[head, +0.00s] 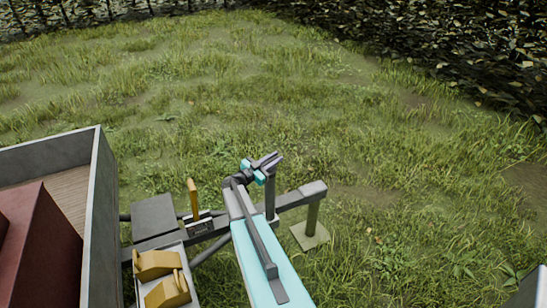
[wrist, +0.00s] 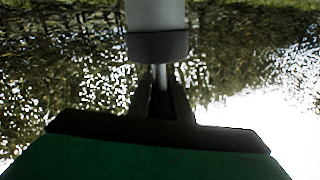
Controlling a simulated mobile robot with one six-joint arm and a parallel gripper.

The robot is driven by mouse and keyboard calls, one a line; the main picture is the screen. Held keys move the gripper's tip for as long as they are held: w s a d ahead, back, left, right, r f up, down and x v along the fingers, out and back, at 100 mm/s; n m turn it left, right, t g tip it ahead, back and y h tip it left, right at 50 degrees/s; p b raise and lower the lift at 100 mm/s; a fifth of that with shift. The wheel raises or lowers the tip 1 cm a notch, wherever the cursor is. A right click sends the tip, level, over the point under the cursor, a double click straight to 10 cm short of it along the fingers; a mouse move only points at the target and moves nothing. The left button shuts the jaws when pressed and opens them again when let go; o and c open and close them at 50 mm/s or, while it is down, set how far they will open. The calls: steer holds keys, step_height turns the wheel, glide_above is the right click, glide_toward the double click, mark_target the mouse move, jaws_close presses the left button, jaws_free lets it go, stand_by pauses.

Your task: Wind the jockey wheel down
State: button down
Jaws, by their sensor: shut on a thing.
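The jockey wheel's upright grey tube (head: 271,198) stands at the trailer's drawbar (head: 290,199) in the head view. My gripper (head: 271,161) is at the top of this tube. In the wrist view my gripper (wrist: 161,82) has its dark fingers closed on a thin pale rod, the jockey wheel handle (wrist: 163,75). Beyond the rod are a dark collar (wrist: 157,47) and a wide pale tube (wrist: 155,14). The wheel itself is hidden behind my arm and the drawbar.
The drawbar's end lies over a post (head: 312,215) on a square plate (head: 309,236). An orange lever (head: 193,199) rises left of my arm, with yellow chocks (head: 158,264) in a tray below. The grey-walled trailer (head: 104,200) is at left. Open grass lies beyond.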

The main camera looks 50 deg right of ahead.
steer(key=m+g, duration=0.2)
steer(key=g, duration=0.1)
steer(key=shift+w+a+r+g+y, duration=0.1)
steer(key=shift+a+g+y, duration=0.05)
steer(key=shift+g+y, duration=0.15)
steer(key=shift+s+a+m+g+y, duration=0.1)
steer(key=shift+s+m+g+y, duration=0.2)
steer(key=shift+m+g, duration=0.6)
steer(key=c, duration=1.6)
jaws_free()
steer(key=shift+c, duration=0.2)
steer(key=shift+s+g, duration=0.15)
steer(key=shift+g, duration=0.15)
steer(key=shift+a, duration=0.1)
